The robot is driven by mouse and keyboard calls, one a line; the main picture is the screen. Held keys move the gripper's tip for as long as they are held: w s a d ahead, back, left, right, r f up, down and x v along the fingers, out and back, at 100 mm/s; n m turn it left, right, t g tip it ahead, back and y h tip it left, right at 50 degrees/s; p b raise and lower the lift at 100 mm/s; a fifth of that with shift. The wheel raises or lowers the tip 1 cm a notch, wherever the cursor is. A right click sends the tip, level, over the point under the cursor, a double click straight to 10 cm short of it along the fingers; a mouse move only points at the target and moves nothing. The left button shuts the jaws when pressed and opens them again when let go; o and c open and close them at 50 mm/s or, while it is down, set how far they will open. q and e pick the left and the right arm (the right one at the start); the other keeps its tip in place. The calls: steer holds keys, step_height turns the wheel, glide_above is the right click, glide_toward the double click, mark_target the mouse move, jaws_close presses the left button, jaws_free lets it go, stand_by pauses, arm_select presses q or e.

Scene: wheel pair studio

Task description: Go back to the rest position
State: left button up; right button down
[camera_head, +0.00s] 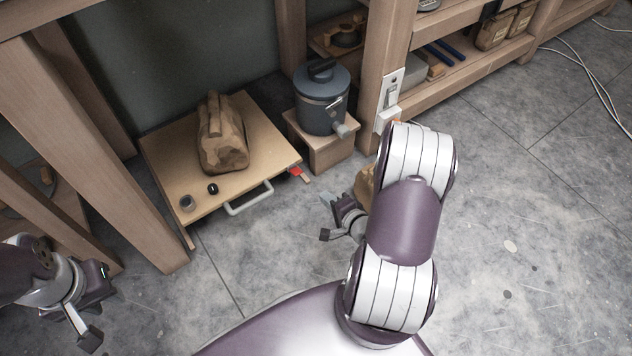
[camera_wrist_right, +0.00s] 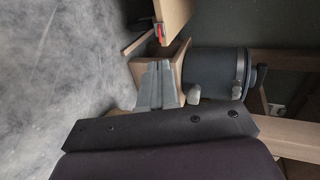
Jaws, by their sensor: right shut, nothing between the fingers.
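My right gripper (camera_head: 327,200) is low over the grey floor in the head view, just right of the pull-out board's front edge and in front of the wooden block under the canister. Its grey fingers (camera_wrist_right: 158,85) are shut together and empty in the right wrist view. My right forearm covers part of the area behind it. My left gripper (camera_head: 95,295) is at the lower left of the head view, over the floor beside the wooden table leg. Its fingertips are not clear enough to tell open from shut. I see nothing held in it.
A wooden board with a handle (camera_head: 248,198) bears a brown bag (camera_head: 222,140) and two small round pieces. A lidded blue-grey canister (camera_head: 321,100) with a spout stands on a wooden block (camera_head: 318,150). Table legs (camera_head: 90,130) stand at left. The right floor is clear, apart from cables.

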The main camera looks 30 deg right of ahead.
steer(key=shift+s, duration=0.2)
steer(key=s+f+n+g, duration=0.5)
steer(key=s+f+g, duration=0.1)
steer(key=s+g, duration=0.1)
steer(key=s+a+r+n+g+p, duration=0.25)
steer(key=r+n+g, duration=0.2)
steer(key=r, duration=0.95)
steer(key=s+a+r+n+g+p, duration=0.2)
steer(key=r+n+g+p, duration=0.25)
steer(key=r, duration=0.95)
steer(key=w+a+r+n+t+p, duration=0.1)
steer(key=a+r+n+t+p, duration=0.3)
steer(key=r, duration=0.6)
steer(key=w+a+r+p, duration=0.2)
steer(key=a+r, duration=0.5)
steer(key=r, duration=0.2)
step_height(320, 180, up, 36)
steer(key=d+p, duration=0.1)
steer(key=p, duration=3.5)
